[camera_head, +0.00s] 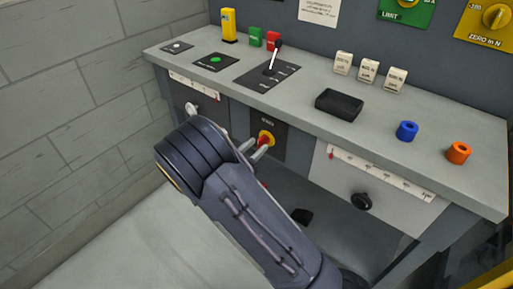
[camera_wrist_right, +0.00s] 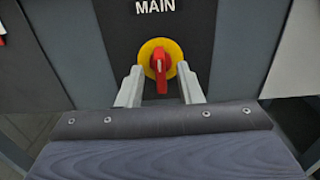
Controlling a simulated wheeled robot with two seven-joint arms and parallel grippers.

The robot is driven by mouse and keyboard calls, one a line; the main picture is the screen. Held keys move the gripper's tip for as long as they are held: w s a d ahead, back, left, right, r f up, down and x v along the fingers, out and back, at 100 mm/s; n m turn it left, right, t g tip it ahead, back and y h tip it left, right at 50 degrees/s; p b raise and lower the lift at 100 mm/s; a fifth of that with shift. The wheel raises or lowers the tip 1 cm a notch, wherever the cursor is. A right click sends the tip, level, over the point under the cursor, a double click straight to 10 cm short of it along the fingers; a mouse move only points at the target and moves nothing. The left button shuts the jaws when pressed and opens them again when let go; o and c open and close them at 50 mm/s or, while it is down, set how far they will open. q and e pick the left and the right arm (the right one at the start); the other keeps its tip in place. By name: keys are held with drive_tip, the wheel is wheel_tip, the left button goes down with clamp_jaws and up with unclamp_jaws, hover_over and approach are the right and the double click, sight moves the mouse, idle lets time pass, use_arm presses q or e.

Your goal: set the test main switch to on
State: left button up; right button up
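The main switch (camera_head: 266,138) is a red handle on a round yellow plate, set in a dark panel on the bench front. In the right wrist view the switch (camera_wrist_right: 160,64) sits under the word MAIN, and its red handle stands upright. My right gripper (camera_head: 255,149) is open right in front of it. In the wrist view its two grey fingers (camera_wrist_right: 160,84) stand apart, one on each side of the handle; I cannot tell whether they touch it. No on or off marks are readable. My left gripper is not in view.
The bench top (camera_head: 420,140) carries a lever panel (camera_head: 262,76), a black box (camera_head: 339,104), white blocks (camera_head: 367,71), a blue ring (camera_head: 407,131) and an orange ring (camera_head: 458,153). A black knob (camera_head: 361,201) sticks out at the front right. A brick wall (camera_head: 60,100) stands left.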

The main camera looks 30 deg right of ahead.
drive_tip(key=shift+w+d, duration=0.2)
drive_tip(key=shift+d, duration=0.25)
drive_tip(key=shift+c, duration=0.4)
clamp_jaws()
